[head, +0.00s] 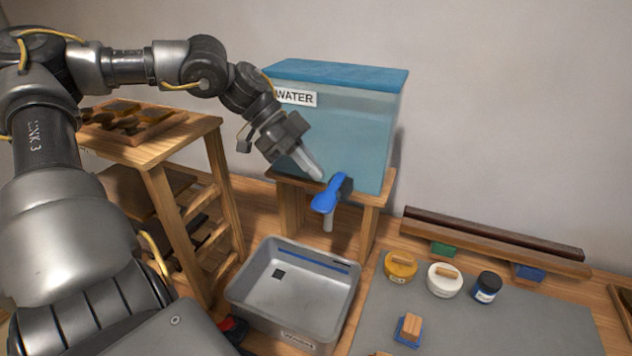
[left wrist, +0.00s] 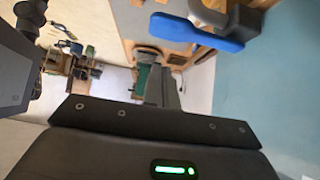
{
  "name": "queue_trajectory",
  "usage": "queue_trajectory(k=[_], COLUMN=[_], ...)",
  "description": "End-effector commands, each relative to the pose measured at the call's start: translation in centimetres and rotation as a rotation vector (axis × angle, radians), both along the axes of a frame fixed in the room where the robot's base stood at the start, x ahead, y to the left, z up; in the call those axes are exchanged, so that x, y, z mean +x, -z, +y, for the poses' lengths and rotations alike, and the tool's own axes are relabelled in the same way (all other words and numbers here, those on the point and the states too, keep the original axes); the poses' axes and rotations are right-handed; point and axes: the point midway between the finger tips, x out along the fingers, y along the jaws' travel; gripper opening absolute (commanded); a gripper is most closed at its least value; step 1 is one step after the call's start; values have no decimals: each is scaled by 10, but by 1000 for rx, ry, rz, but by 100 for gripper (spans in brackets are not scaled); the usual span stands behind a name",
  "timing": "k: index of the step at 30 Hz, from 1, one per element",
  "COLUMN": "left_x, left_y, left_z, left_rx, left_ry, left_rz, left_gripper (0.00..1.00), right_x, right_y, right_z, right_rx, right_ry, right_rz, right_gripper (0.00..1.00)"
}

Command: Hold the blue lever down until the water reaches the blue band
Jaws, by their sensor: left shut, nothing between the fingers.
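The blue lever (head: 327,194) is on the tap under the water tank (head: 345,125), above the grey basin (head: 238,290). The lever slants down toward the front, over the pale spout. It also shows in the left wrist view (left wrist: 197,32). My left gripper (head: 317,174) is shut and empty. Its fingertips are just above and behind the lever's upper left side; I cannot tell whether they touch it. The blue band (head: 312,261) is a line along the basin's inner back wall. I see no water stream and no clear water level in the basin. My right gripper is out of view.
A wooden shelf (head: 205,125) stands left of the tank. A grey mat (head: 470,325) lies right of the basin, with a yellow jar (head: 400,266), a white jar (head: 444,281) and a dark blue jar (head: 487,287) at its back. Wooden rails (head: 490,243) lie behind.

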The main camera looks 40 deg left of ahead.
Motion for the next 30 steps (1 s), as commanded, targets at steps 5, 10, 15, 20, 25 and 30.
queue_trajectory(k=[5, 10, 15, 20, 25, 30], left_x=[3, 3, 3, 3, 3, 0], left_y=[22, 41, 49, 50, 51, 65], left_z=[-10, -10, -10, -10, -10, -11], left_rx=[-2, -1, -1, -1, 0, 21], left_ry=[-1, -1, 0, 1, 0, 0], left_rz=[5, 3, 0, -1, -3, -76], left_gripper=[0, 0, 0, 0, 0, 0], right_x=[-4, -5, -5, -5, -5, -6], right_y=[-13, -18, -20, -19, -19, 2], right_z=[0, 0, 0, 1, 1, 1], right_rx=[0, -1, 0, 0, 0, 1], right_ry=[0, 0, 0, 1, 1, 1], right_rz=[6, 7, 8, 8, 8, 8], right_gripper=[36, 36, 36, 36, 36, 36])
